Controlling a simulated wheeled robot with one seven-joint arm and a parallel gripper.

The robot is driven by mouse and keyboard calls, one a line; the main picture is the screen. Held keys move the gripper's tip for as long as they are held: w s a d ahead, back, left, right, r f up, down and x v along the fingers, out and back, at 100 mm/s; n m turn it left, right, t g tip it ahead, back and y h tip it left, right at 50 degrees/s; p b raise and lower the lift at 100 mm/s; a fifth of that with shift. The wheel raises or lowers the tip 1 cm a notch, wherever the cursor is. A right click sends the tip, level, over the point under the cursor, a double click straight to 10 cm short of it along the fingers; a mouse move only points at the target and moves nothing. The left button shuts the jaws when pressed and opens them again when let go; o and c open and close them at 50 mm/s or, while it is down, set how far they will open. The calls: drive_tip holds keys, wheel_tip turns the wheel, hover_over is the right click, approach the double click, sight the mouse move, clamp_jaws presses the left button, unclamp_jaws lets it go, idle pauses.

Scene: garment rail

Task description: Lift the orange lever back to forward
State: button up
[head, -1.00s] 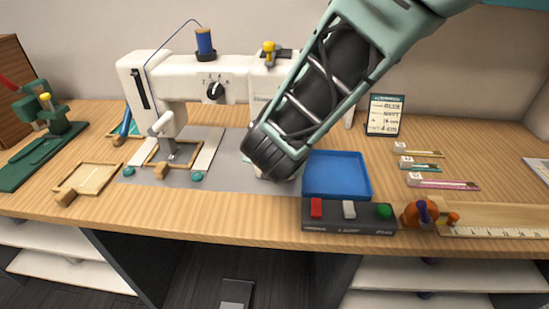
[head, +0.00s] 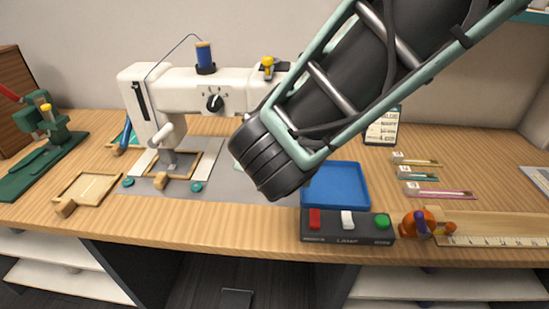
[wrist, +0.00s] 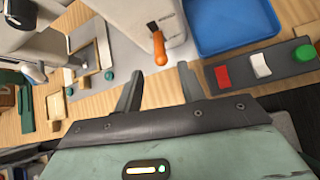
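In the wrist view, the orange lever (wrist: 159,47) sticks out of a dark slot in the white machine body, its rounded end pointing down toward my gripper. My gripper (wrist: 159,80) is open, its two dark fingers apart. The lever's tip lies ahead of the gap between the fingertips, with no visible contact. In the head view the white sewing machine (head: 180,85) stands on the table; my arm covers its right part, and the lever and my fingers are hidden there.
A blue tray (head: 335,184) is right of my arm. In front is a dark control box (head: 347,229) with red, white and green buttons. A blue thread spool (head: 204,54) stands on the machine. A wooden frame (head: 88,188) lies at left.

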drive_tip(key=v, duration=0.7)
drive_tip(key=shift+s+r+p, duration=0.3)
drive_tip(key=shift+s+p, duration=0.05)
drive_tip(key=shift+p, duration=0.1)
